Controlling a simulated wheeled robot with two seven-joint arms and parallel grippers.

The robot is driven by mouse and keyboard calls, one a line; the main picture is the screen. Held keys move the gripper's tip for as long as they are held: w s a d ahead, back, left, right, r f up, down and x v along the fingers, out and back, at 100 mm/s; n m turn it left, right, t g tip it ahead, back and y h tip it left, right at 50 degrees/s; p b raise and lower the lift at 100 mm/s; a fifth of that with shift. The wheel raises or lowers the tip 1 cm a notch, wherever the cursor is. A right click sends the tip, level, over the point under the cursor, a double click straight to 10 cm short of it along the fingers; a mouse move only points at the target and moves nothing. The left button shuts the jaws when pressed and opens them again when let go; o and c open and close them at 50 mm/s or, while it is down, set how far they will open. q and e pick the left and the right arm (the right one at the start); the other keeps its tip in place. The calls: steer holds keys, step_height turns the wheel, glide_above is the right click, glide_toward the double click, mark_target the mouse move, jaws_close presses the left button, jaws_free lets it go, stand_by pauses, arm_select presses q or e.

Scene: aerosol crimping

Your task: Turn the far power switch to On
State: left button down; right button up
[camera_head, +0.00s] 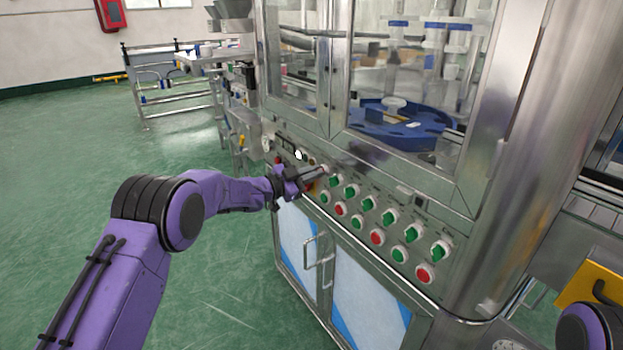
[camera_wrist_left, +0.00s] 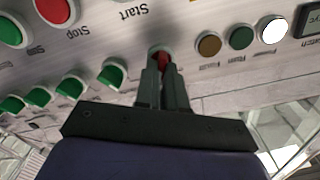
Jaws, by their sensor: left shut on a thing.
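My left gripper (camera_head: 322,170) reaches the sloped button panel (camera_head: 373,222) on the front of the machine. In the left wrist view my left gripper (camera_wrist_left: 162,62) is shut on a small red switch knob (camera_wrist_left: 163,58) with a pale ring around its base. The fingers cover much of the knob, so its turned position cannot be told. In the head view the gripper hides this knob. My right gripper is not in view; only a purple part of my right arm shows at the lower right.
Several green and red buttons, such as a red one (camera_head: 425,274), lie along the panel. Beside the knob are brown, green and lit white (camera_wrist_left: 274,30) lamps. A cabinet handle (camera_head: 318,260) projects below the panel. Green floor (camera_head: 60,200) is clear at left.

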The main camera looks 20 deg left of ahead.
arm_select(q)
steer(key=shift+m, duration=0.4)
steer(key=c, duration=1.2)
jaws_free()
steer(key=b+v, duration=0.1)
steer(key=v, duration=0.9)
steer(key=shift+s+a, duration=0.2)
steer(key=shift+f, duration=0.1)
